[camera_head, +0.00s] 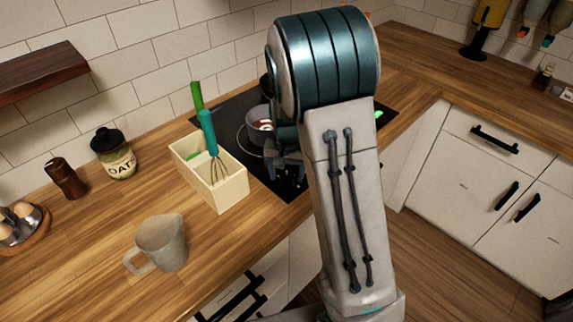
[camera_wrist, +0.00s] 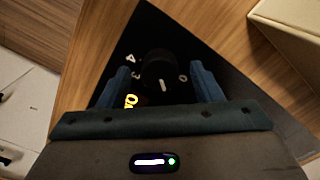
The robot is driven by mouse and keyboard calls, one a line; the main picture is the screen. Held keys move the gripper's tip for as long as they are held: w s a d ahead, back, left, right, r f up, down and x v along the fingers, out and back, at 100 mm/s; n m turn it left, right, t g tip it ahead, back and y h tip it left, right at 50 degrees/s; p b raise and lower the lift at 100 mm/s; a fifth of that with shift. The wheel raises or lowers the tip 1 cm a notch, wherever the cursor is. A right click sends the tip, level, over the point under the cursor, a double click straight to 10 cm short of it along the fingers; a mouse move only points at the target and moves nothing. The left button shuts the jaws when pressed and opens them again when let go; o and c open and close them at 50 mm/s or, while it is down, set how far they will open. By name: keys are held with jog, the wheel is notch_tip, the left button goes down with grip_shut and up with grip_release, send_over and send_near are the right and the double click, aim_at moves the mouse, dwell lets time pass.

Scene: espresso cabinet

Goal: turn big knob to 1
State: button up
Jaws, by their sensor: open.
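The big knob (camera_wrist: 158,70) is a round black dial on the black cooktop (camera_wrist: 128,50) in the wrist view. A white pointer mark on it faces the lower side of the picture. White numbers 4, 3 and 0 show around it, and a glowing orange mark sits at its lower left. My gripper (camera_wrist: 160,67) is open, with one blue finger on each side of the knob. I cannot tell whether the fingers touch it. In the head view my gripper (camera_head: 286,168) is low over the cooktop, and my arm hides the knob.
A cream box (camera_head: 226,187) with a whisk and a green-handled utensil stands left of the cooktop; its edge shows in the wrist view (camera_wrist: 285,28). A pot (camera_head: 259,122) sits on the cooktop. A mug (camera_head: 161,243), oats jar (camera_head: 114,155) and mill (camera_head: 66,178) stand farther left.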

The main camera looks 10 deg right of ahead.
aim_at(287, 176)
notch_tip(287, 176, up, 14)
jog(key=b, duration=0.1)
jog(key=shift+f, duration=0.15)
dwell(0.5)
jog(key=s+r+n+t, duration=0.1)
jog(key=s+n+t, duration=0.2)
jog(key=s, duration=1.8)
jog(key=shift+r+n, duration=0.15)
jog(key=shift+n, duration=0.55)
